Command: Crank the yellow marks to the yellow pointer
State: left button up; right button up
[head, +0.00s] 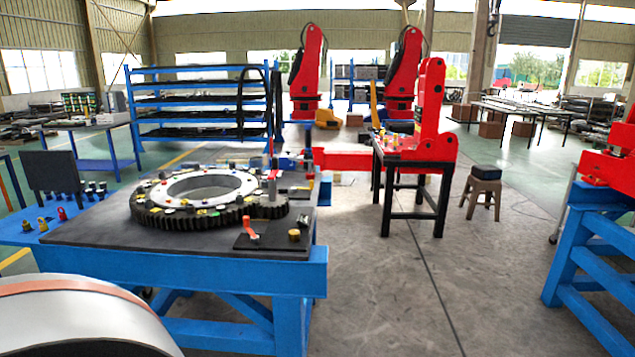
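A large black toothed ring (215,213) lies flat on the dark top of a blue-framed stand (110,240) at the left. A pale inner ring (240,183) with small coloured marks, some of them yellow, sits on it; the marks are too small to tell apart. A red upright post with a handle (272,178), perhaps the crank, stands at the ring's right side. A small red lever-like piece (250,227) and a yellow-brown knob (294,235) are on a dark plate at the front right corner. I cannot make out which part is the yellow pointer. Neither gripper is in view.
Small yellow and red pieces (62,213) stand on a blue surface at the left. A black table (410,166) with a red machine, a stool (482,190) and a blue frame (570,245) stand to the right. Grey floor (400,290) between is clear.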

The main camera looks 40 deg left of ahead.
aim_at(272, 205)
jog(key=i+u, duration=0.2)
jog(key=i, duration=0.5)
jog(key=i+l+u, duration=0.2)
jog(key=i, duration=0.45)
jog(key=i+u, duration=0.3)
jog(key=u, duration=0.15)
jog(key=i+l+u, duration=0.2)
jog(key=u, duration=0.25)
jog(key=i+l+u, duration=0.25)
jog(key=u, duration=0.15)
jog(key=i+l+u, duration=0.25)
jog(key=u, duration=0.2)
jog(key=i+l+u, duration=0.1)
jog(key=l+u, duration=0.35)
jog(key=i+l+u, duration=0.15)
jog(key=l+u, duration=0.25)
jog(key=i+l+u, duration=0.1)
jog(key=l+u, duration=0.5)
jog(key=l, duration=0.2)
jog(key=i+l+u, duration=0.1)
jog(key=l+u, duration=0.15)
jog(key=l, duration=0.15)
